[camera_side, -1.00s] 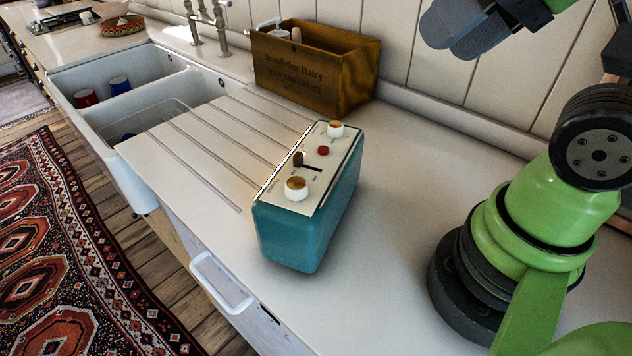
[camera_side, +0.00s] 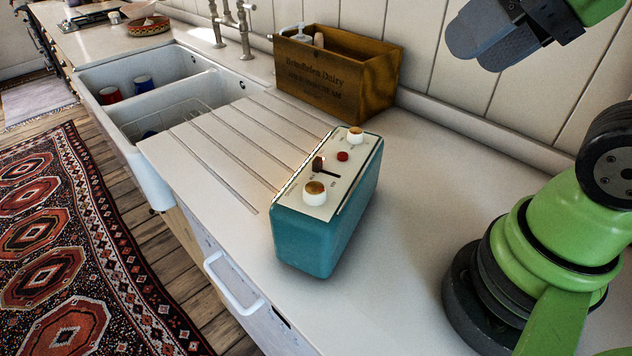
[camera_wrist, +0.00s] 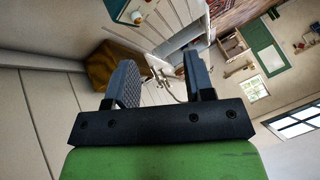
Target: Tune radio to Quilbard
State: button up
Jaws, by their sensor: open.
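The teal radio (camera_side: 318,238) stands upright on the white counter, its cream control panel facing up. The panel has a larger knob (camera_side: 315,192) at the near end, a smaller knob (camera_side: 355,134) at the far end, a red button (camera_side: 342,156) and a brown slider (camera_side: 318,163) in a dark slot. Station names on the panel are too small to read. My gripper (camera_side: 470,38) is at the upper right of the side view, above the counter and apart from the radio. In the wrist view my gripper (camera_wrist: 160,82) has its fingers apart with nothing held. Part of the radio (camera_wrist: 118,8) shows at the top there.
A wooden dairy crate (camera_side: 335,78) holding a pump bottle stands against the wall behind the radio. A double sink (camera_side: 140,97) with cups and a rack lies left, with a tap (camera_side: 243,30) behind. Counter (camera_side: 430,170) between radio and my base is clear.

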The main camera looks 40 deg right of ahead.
jog(key=shift+o, duration=0.3)
jog(key=shift+w+a+n+g, duration=0.2)
jog(key=shift+w+n+g, duration=0.15)
jog(key=shift+n, duration=0.55)
jog(key=n+g+h, duration=0.2)
jog(key=n+g, duration=0.4)
jog(key=n, duration=2.5)
send_near(315, 188)
notch_tip(315, 188, down, 9)
jog(key=shift+w+f, duration=0.1)
jog(key=shift+w, duration=0.05)
jog(key=c, duration=0.9)
